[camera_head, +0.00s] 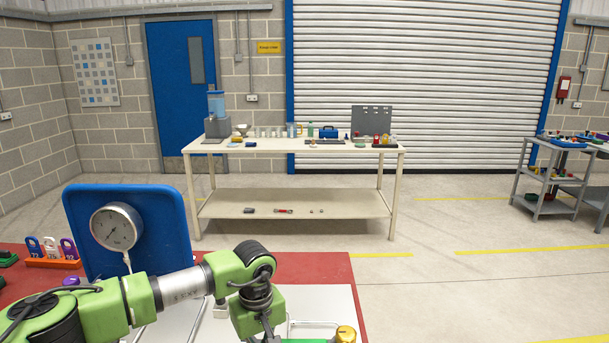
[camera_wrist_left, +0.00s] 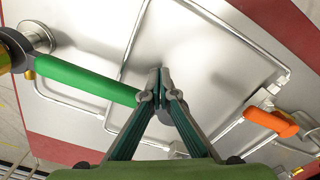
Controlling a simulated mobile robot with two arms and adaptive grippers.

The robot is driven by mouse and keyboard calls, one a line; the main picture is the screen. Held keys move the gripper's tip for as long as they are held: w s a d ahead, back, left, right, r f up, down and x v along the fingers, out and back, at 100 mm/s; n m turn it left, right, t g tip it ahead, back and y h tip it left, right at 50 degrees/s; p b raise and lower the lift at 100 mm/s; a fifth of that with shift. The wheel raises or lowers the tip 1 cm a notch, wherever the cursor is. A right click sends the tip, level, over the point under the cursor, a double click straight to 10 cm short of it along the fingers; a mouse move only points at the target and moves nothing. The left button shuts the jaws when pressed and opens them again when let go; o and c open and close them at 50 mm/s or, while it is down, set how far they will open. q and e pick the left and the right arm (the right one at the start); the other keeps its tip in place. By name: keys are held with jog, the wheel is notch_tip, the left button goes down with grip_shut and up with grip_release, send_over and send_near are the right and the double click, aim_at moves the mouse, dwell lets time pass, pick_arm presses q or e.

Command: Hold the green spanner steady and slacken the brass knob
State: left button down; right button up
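The green spanner (camera_wrist_left: 85,78) lies over a metal panel in the left wrist view, its long handle running from the upper left towards my fingers. A sliver of it shows at the bottom edge of the head view (camera_head: 304,341). The brass knob (camera_head: 345,333) is at the bottom of the head view; a brass part and a silver round fitting show at the spanner's far end in the wrist view (camera_wrist_left: 10,55). My right gripper is not in view.
An orange handle (camera_wrist_left: 270,122) and thin pipes lie on the panel (camera_wrist_left: 205,60). A round gauge (camera_head: 116,227) stands before a blue board (camera_head: 165,215) on the red bench (camera_head: 305,268). A tag rack (camera_head: 52,262) is at left. A cream table (camera_head: 290,147) stands beyond.

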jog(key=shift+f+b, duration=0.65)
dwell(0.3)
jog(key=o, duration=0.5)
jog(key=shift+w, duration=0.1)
